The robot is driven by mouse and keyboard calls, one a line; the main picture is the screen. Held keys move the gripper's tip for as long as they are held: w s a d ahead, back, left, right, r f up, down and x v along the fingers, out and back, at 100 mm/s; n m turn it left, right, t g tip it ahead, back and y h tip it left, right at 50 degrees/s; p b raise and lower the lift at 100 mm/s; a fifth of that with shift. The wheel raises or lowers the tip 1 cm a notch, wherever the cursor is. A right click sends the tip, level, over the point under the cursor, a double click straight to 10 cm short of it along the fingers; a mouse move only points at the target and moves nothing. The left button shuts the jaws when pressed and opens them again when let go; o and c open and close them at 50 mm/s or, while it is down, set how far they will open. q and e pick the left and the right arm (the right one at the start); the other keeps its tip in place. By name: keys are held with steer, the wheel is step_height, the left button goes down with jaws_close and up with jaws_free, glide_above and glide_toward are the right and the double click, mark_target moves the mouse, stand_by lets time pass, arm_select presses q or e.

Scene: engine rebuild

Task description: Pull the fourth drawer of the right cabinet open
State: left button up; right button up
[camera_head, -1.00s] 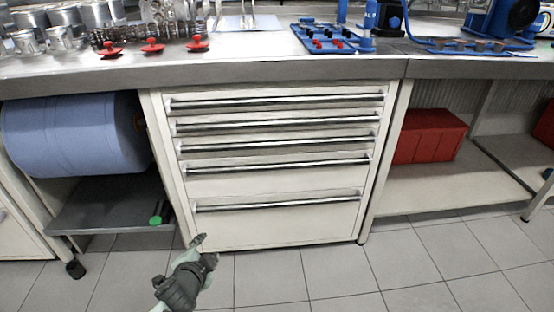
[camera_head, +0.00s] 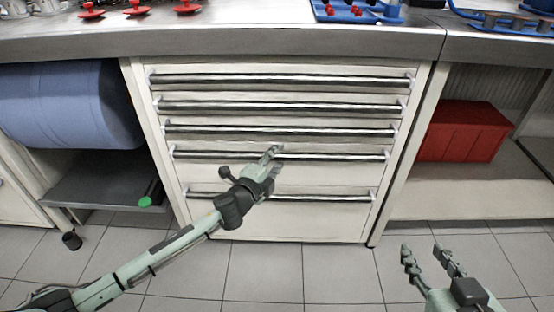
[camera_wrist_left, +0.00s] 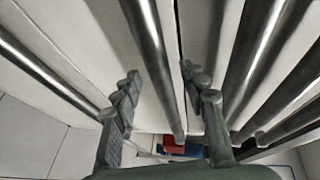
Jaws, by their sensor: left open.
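The white cabinet (camera_head: 300,225) has several drawers with long metal bar handles. The fourth drawer's handle (camera_head: 340,156) is second from the bottom, and the drawer looks closed. My left gripper (camera_head: 274,152) is at the middle of this handle and covers part of it. In the left wrist view, its two fingers (camera_wrist_left: 160,80) are apart, with the fourth handle's bar (camera_wrist_left: 160,55) running between them. I cannot tell whether they touch it. My right gripper (camera_head: 423,252) is open and empty, low at the right, away from the cabinet.
The fifth drawer's handle (camera_head: 320,198) is just below my left gripper, the third handle (camera_head: 300,131) just above. A blue roll (camera_head: 65,105) is at the left, a red box (camera_head: 465,130) on the right shelf. The worktop edge (camera_head: 250,45) overhangs the drawers.

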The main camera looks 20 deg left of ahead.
arm_select(q)
steer(key=shift+w, duration=0.35)
steer(key=shift+f, duration=0.1)
jaws_close()
